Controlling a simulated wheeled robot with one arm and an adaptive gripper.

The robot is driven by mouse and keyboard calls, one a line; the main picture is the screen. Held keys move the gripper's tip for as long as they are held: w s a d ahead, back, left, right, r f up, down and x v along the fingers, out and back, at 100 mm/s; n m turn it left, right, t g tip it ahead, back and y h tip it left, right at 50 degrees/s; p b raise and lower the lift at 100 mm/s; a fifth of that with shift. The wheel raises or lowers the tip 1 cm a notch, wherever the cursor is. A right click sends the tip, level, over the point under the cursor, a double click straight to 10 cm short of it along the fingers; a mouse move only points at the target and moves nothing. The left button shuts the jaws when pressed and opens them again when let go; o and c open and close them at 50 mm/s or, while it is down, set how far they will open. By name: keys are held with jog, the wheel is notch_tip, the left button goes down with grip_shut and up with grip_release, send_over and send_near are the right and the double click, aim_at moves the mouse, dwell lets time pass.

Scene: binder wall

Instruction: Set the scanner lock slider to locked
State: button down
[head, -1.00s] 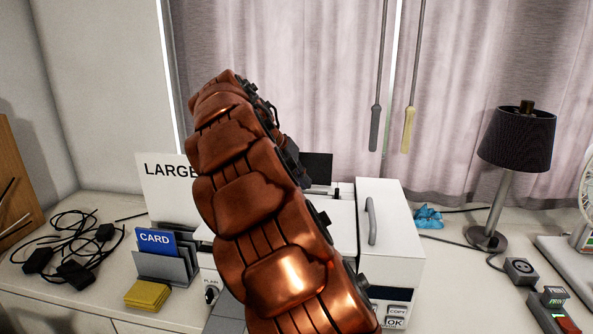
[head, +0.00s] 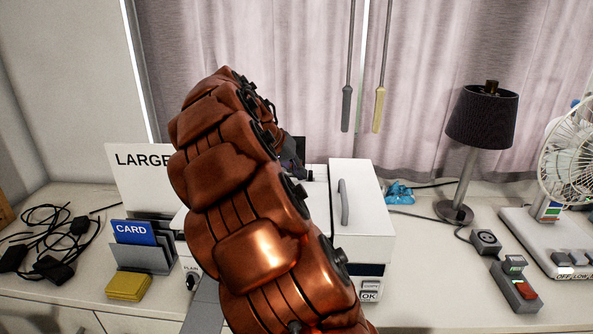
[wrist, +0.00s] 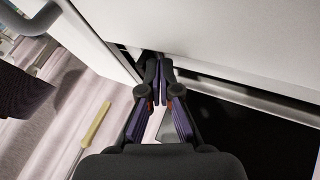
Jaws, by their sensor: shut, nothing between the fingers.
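The white scanner (head: 362,225) stands on the desk behind my arm, with a grey handle (head: 344,202) on its right part. My arm hides much of its left and front. My gripper (head: 306,175) is partly visible past the arm, low behind the scanner's middle. In the wrist view my gripper (wrist: 158,66) is shut and empty, its tips close to a white edge of the scanner (wrist: 215,35). A small dark part is by the tips; I cannot tell whether they touch it. I cannot make out the lock slider or its setting.
A dark lamp (head: 483,118), blue crumpled item (head: 399,192), small switch boxes and a fan (head: 573,155) stand to the right. A card holder (head: 142,257), yellow pad (head: 128,286) and tangled cables (head: 50,240) lie left. Two rods (head: 380,108) hang before the curtain.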

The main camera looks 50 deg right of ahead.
jog(key=shift+s+d+b, duration=0.5)
jog(key=shift+s+d, duration=0.7)
jog(key=shift+s, duration=0.3)
jog(key=w+a+b, duration=0.1)
jog(key=w+a, duration=0.1)
jog(key=w, duration=0.1)
jog(key=shift+w+a+f+b, duration=0.15)
jog(key=shift+a+b, duration=0.15)
jog(key=shift+b, duration=0.1)
jog(key=b+v, duration=0.2)
jog(key=v, duration=0.6)
jog(key=shift+w+a+r, duration=0.1)
jog(key=shift+r, duration=0.2)
jog(key=shift+v, duration=0.85)
